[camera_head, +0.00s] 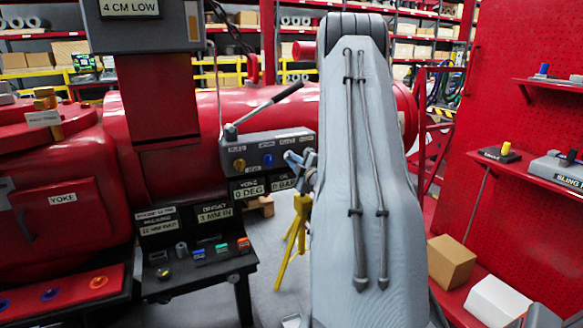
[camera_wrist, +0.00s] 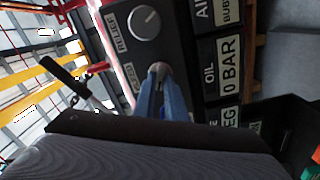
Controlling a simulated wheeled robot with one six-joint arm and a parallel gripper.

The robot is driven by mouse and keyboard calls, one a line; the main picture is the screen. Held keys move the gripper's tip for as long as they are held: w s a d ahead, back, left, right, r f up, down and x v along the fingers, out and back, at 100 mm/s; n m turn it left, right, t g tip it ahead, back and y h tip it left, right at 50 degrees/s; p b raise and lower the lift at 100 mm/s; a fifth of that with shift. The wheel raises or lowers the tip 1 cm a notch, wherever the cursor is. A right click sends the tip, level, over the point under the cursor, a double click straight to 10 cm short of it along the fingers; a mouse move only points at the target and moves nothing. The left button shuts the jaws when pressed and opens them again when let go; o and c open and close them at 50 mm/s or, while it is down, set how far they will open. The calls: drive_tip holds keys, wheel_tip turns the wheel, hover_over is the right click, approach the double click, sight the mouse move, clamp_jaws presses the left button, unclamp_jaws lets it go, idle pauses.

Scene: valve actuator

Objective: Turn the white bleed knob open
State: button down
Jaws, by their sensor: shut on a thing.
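The bleed knob (camera_wrist: 160,67) shows in the wrist view as a small pale rounded top between my fingertips, beside a partly covered label. My gripper (camera_wrist: 160,74) has its blue fingers closed around this knob on the dark panel face. The fingers cover most of the knob, so its pointing direction cannot be read. In the head view my gripper (camera_head: 299,161) is at the right part of the grey control box (camera_head: 265,146), and it hides the bleed knob there.
A larger grey relief knob (camera_wrist: 145,22) sits close by on the same panel. A black-handled lever (camera_head: 265,105) rises above the box. Gauge displays (camera_head: 250,190) hang below.

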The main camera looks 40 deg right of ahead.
drive_tip(key=shift+f+n+b, duration=0.15)
drive_tip(key=shift+n+b, duration=1.4)
drive_tip(key=shift+n, duration=0.25)
drive_tip(key=c, duration=1.8)
unclamp_jaws()
drive_tip(key=shift+s, duration=0.1)
drive_tip(key=b+v, duration=0.1)
drive_tip(key=v, duration=0.6)
drive_tip(key=shift+s+a, duration=0.15)
drive_tip(key=shift+s, duration=0.1)
